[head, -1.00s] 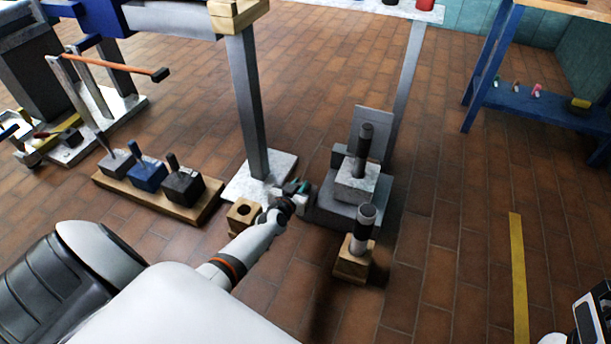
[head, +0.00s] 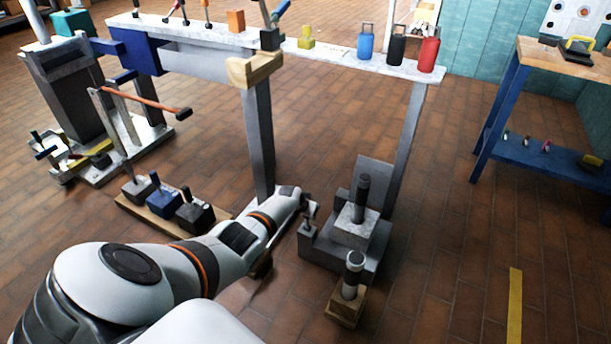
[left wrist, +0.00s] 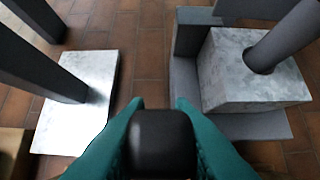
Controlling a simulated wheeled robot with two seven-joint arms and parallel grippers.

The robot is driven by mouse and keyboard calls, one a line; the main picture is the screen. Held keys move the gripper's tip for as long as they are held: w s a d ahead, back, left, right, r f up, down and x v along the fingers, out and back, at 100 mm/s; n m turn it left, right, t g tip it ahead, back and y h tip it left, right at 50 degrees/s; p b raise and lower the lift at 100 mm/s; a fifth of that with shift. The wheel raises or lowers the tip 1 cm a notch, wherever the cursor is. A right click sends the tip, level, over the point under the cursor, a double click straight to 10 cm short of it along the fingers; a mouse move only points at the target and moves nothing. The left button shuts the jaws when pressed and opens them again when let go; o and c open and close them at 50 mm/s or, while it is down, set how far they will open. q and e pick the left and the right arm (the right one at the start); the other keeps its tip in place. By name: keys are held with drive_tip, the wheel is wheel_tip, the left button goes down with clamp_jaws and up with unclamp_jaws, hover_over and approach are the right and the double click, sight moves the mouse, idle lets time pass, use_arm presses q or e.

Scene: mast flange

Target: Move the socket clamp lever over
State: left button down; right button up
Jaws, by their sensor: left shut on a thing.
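The socket clamp is a grey stepped base (head: 325,258) on the floor, with a marbled block (head: 352,232) that has a dark upright post (head: 360,195) in its hole. My left gripper (head: 309,208) is at the left side of this base. In the left wrist view its teal fingers (left wrist: 160,125) are shut on a black rounded knob (left wrist: 160,142), seemingly the lever's end. The marbled block (left wrist: 250,75) with its post shows to the right of the knob, apart from it. The rest of the lever is mostly hidden. My right gripper is out of view.
A square grey leg (head: 258,140) of the long bench stands just behind my left forearm. A wooden block with a short grey-topped cylinder (head: 353,270) stands in front of the clamp. Another wooden base (head: 135,208) carries several small blocks. Floor to the right is open.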

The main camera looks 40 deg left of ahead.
use_arm(q)
drive_tip(key=shift+w+a+g+b, duration=0.1)
drive_tip(key=shift+w+g+b, duration=0.35)
drive_tip(key=shift+g, duration=0.05)
drive_tip(key=c, duration=1.2)
unclamp_jaws()
drive_tip(key=shift+c, duration=0.2)
